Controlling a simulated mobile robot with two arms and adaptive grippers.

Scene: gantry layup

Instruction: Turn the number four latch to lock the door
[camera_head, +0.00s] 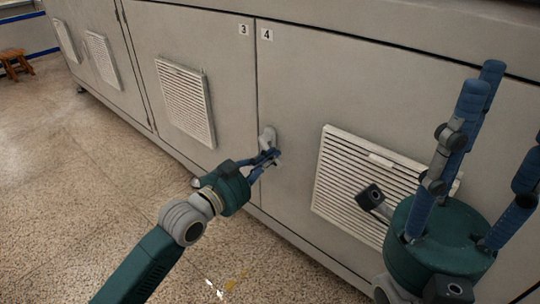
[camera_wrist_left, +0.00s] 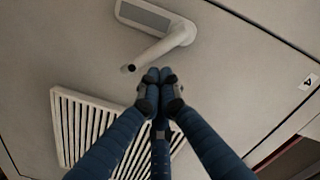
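The number four latch (camera_head: 267,137) is a light grey handle on the grey door four (camera_head: 300,100), near its left edge. In the left wrist view the latch lever (camera_wrist_left: 162,47) slants down-left from its plate, its end pointing out from the door. My left gripper (camera_head: 268,158) is at the latch in the head view, partly overlapping it. In the left wrist view its blue fingertips (camera_wrist_left: 159,76) are together just below the lever, with a small gap and nothing between them. My right gripper (camera_head: 507,125) is in the right foreground, its fingers spread and empty.
A white louvred vent (camera_head: 345,165) is on door four, right of the latch. Door three (camera_head: 225,70) with its own vent (camera_head: 185,103) lies to the left. The speckled floor (camera_head: 80,190) is clear there. A wooden stool (camera_head: 14,63) stands far left.

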